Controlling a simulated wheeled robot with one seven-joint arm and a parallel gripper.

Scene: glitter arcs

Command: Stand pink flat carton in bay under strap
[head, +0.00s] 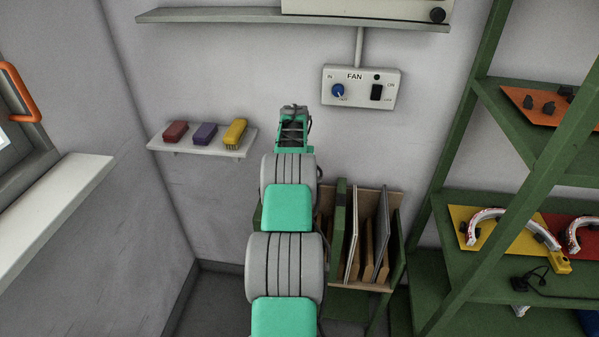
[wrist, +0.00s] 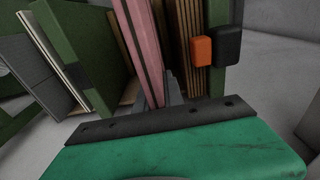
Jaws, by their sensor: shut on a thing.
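The pink flat carton (wrist: 140,40) stands edge-on in the wrist view, running up out of the top of the picture. My gripper (wrist: 160,92) is shut on its lower end there. The carton is between a green divider (wrist: 82,50) on the left and brown upright slats (wrist: 187,40) on the right. The rack (head: 376,283) shows in the head view, right of my arm; my arm hides its left part, the carton and my fingers. I cannot make out a strap for certain, nor whether the carton touches the rack floor.
An orange block (wrist: 202,52) and a black block (wrist: 227,47) sit on a green post close right of the carton. Grey and white panels (head: 352,235) stand in the rack. A small shelf with brushes (head: 205,134) is at left, green shelving (head: 470,205) at right.

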